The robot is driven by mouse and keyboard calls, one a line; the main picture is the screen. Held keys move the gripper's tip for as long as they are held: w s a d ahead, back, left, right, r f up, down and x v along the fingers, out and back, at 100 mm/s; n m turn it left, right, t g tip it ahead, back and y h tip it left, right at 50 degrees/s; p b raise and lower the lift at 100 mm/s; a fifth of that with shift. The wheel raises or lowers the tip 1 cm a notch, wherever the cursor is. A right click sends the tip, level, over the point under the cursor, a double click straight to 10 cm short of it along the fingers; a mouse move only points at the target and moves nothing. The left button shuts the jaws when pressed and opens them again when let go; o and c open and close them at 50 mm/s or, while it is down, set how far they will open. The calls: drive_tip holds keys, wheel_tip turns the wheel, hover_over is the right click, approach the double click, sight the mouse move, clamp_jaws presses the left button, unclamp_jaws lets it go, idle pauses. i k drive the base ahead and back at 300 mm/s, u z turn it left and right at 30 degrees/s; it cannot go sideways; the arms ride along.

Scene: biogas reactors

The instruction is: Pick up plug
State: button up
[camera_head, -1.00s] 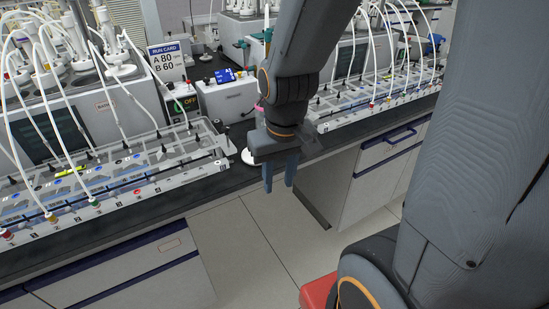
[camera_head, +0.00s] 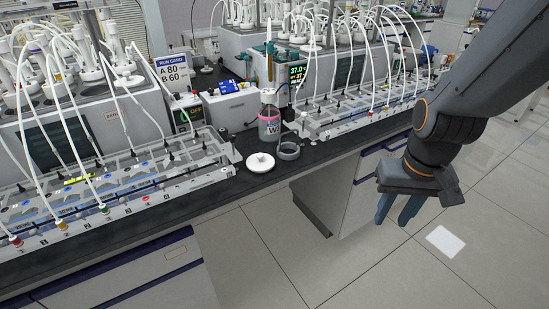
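A white round piece with a small knob on top (camera_head: 260,162) lies on the dark bench near its front edge; it may be the plug, but I cannot be sure. Just right of it is a grey ring (camera_head: 288,151). Behind them stands a bottle (camera_head: 269,124) with a pink band and a label with a "W". My gripper (camera_head: 398,208) hangs over the floor, right of these things and in front of the bench. Its two fingers point down and are apart, with nothing visible between them.
Racks with tubes stand on the left (camera_head: 120,183) and right (camera_head: 365,112) of the bench (camera_head: 235,185). The floor in front is open, with a white rectangle (camera_head: 445,241).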

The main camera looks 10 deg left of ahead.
sight(258, 163)
drive_tip(key=z, duration=0.05)
drive_tip(key=i, duration=0.6)
drive_tip(key=u, duration=0.85)
drive_tip(key=i, duration=0.45)
drive_tip(key=u, duration=0.5)
